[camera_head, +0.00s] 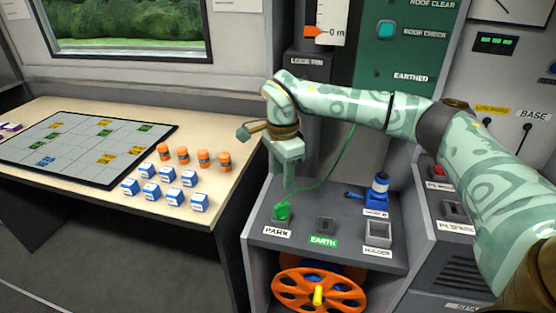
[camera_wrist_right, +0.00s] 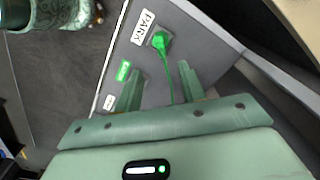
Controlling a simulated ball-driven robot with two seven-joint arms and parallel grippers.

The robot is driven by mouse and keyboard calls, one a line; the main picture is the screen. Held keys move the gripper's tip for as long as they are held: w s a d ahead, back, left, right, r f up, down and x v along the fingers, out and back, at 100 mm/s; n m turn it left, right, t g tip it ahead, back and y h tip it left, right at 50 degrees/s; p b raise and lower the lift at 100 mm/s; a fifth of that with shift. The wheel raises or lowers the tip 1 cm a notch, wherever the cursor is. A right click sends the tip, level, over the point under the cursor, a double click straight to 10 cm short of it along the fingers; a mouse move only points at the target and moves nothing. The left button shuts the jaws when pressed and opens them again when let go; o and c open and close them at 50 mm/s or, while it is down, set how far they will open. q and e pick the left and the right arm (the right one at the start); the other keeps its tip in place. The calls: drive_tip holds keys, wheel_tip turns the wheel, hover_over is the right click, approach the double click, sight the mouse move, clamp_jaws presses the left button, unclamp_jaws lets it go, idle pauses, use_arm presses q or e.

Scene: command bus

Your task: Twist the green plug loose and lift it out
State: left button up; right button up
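The green plug (camera_head: 281,212) sits in the socket labelled PARK on the grey console top. Its green cable (camera_head: 330,172) runs up and to the right towards the wall panel. My right gripper (camera_head: 288,184) hangs above the plug, pointing down, apart from it. In the right wrist view, the green plug (camera_wrist_right: 160,42) lies beyond the fingertips, roughly midway between them. The two fingers of the right gripper (camera_wrist_right: 159,82) are spread with no object gripped, and the cable passes between them in that view. My left gripper is not in view.
An EARTH socket (camera_head: 325,225) and a square holder (camera_head: 378,233) are right of the plug. A blue handled device (camera_head: 378,190) stands behind the holder. An orange wheel (camera_head: 318,290) is below. A table (camera_head: 230,184) at left carries a grid board (camera_head: 75,150) and small blocks.

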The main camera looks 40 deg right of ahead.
sight(281, 204)
wheel_tip(281, 204, down, 12)
drive_tip(key=b, duration=0.4)
drive_tip(key=shift+w+r, duration=0.1)
clamp_jaws()
